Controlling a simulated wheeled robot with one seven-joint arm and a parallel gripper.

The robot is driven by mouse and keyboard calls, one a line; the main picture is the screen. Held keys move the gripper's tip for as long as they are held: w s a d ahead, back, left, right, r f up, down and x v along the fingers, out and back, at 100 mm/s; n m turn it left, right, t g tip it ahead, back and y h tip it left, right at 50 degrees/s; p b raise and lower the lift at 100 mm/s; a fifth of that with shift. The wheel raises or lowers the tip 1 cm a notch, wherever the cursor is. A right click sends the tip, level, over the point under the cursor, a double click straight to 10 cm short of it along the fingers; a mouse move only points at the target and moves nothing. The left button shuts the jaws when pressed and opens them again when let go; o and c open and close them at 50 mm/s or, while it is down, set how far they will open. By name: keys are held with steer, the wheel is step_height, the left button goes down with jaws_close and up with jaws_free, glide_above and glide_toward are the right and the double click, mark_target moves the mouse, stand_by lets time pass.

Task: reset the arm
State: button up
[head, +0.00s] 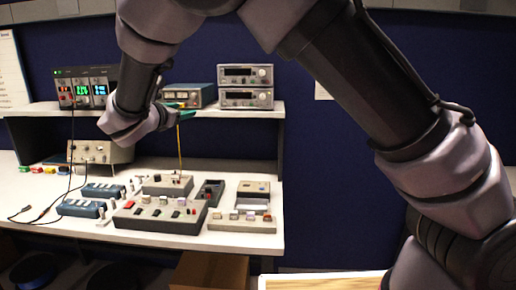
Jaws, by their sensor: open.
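My arm rises from the lower right, bends over the top of the head view and comes down at the left in front of the workbench. Its grey wrist hangs before the upper shelf. My gripper (181,114) is at the end of the wrist, small and partly hidden by it, near the shelf's front edge. It is open, and I see nothing held in it. A thin yellow upright line (179,150) shows just below it, above a grey box on the bench; I cannot tell whether they touch.
The white bench (262,243) carries grey button boxes (158,214), blue devices (80,208) and a beige instrument (100,151). The shelf (240,111) above holds stacked instruments (246,86) and a lit power supply (85,88). A wood-edged surface (320,281) is at the bottom.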

steer(key=w+d+m+g+h, duration=0.15)
steer(key=d+m+g, duration=0.45)
steer(key=d, duration=1)
steer(key=w+d+m+g+h, duration=0.15)
steer(key=d+m+g, duration=0.25)
steer(key=d+m, duration=0.85)
steer(key=s+d+r+m+y, duration=0.3)
steer(key=s+d+m, duration=0.5)
steer(key=s, duration=0.3)
steer(key=s+d+r+m+y, duration=0.4)
steer(key=s+d+m, duration=0.3)
steer(key=s+d, duration=0.3)
steer(key=shift+s+d+m+t+y, duration=0.3)
steer(key=shift+s+m+t+y, duration=0.1)
steer(key=shift+s+y, duration=0.25)
